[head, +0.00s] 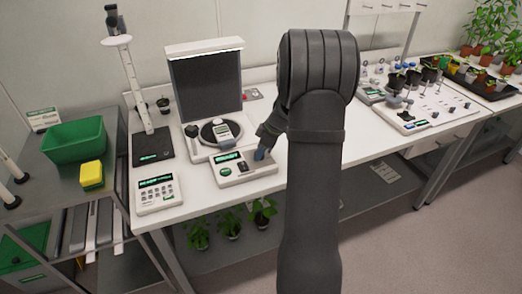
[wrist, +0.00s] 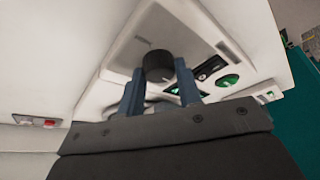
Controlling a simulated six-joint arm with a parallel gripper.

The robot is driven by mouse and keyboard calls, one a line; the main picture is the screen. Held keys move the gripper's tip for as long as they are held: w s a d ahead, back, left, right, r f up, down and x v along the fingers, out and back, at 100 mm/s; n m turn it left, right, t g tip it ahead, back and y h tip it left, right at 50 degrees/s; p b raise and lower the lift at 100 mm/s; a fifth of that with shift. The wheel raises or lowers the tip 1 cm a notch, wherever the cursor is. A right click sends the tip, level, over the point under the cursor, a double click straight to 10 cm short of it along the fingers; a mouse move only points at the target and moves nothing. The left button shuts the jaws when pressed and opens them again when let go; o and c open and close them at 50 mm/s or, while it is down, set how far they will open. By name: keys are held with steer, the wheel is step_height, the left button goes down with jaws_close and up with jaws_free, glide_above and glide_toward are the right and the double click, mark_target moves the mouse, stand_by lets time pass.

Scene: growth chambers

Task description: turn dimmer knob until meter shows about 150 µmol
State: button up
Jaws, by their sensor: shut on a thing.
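A white control box (head: 255,171) with a small green display (head: 227,157) stands at the front of the bench. In the wrist view the box (wrist: 192,40) shows a round black dimmer knob (wrist: 158,64), a dark switch (wrist: 208,68) and a green button (wrist: 229,80). My gripper (wrist: 158,86) is shut on the knob, with one blue finger on each side. In the head view my gripper (head: 262,154) is over the right end of the box, and the knob is hidden. A white meter (head: 222,130) sits on a dark round plate behind the box. Display digits are too small to read.
A dark upright panel (head: 205,85) with a white lamp hood stands behind the meter. A keypad device (head: 157,193) and a black scale-like base (head: 152,147) are to the left.

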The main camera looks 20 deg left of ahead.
steer(key=m+t, duration=0.1)
steer(key=m, duration=0.3)
steer(key=shift+s, duration=0.15)
steer(key=m+t, duration=0.1)
steer(key=m, duration=0.1)
steer(key=m+t, duration=0.1)
steer(key=m, duration=0.1)
steer(key=shift+s+m+h, duration=0.1)
steer(key=shift+m+h, duration=0.2)
steer(key=m+t+h, duration=0.1)
steer(key=m, duration=0.3)
steer(key=shift+a, duration=0.15)
steer(key=shift+s+a+m+t+h, duration=0.1)
steer(key=shift+m+t+h, duration=0.25)
steer(key=shift+m, duration=0.65)
steer(key=shift+m+t+h, duration=0.15)
steer(key=shift+m+h, duration=0.3)
steer(key=shift+m, duration=0.55)
steer(key=o, duration=1)
steer(key=shift+c, duration=0.2)
steer(key=v, duration=1.7)
steer(key=shift+r, duration=0.2)
